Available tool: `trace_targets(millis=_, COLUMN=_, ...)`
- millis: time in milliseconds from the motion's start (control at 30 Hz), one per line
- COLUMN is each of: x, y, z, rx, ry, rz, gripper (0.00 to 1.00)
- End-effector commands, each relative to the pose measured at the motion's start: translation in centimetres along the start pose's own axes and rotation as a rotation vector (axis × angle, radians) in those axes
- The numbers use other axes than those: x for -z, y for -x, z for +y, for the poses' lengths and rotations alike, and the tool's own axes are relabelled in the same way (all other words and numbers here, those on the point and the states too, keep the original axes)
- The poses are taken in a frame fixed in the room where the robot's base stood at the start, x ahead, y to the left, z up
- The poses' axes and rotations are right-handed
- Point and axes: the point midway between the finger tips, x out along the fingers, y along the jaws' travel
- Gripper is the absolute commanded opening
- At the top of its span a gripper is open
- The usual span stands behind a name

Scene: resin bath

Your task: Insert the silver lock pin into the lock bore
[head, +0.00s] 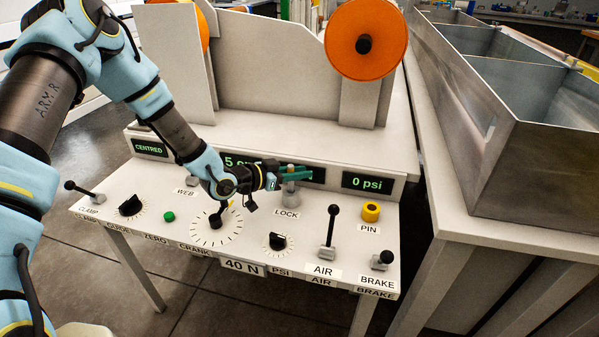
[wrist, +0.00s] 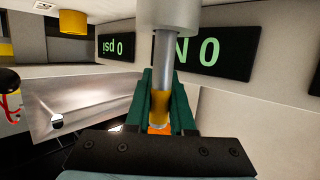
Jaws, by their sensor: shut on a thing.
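My gripper (head: 292,173) is over the LOCK station at the middle of the console. Its green fingers (wrist: 160,110) are shut on the silver lock pin (wrist: 165,62), around the pin's yellow band. The wrist view appears upside down, with the display figures inverted. There the pin's silver shaft meets the end face of the grey lock post (wrist: 168,15), which holds the lock bore. The post also shows in the head view (head: 290,197), below the fingers. The pin looks in line with the post. How far its tip is inside the bore is hidden.
The yellow PIN holder (head: 371,211) stands right of the post. The AIR lever (head: 330,228) stands between them, in front. The BRAKE lever (head: 383,259) is at the right. The display panel (head: 367,183) rises close behind the post. Metal tanks (head: 500,140) stand further right.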

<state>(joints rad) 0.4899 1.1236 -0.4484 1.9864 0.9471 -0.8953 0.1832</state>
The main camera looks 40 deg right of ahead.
Motion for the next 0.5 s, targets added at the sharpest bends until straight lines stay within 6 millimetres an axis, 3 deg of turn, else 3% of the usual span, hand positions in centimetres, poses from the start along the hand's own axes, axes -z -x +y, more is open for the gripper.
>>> trace_targets(millis=500, x=-1.2, y=-0.4, z=0.0, rx=0.000, ry=0.000, rz=0.001, gripper=0.00)
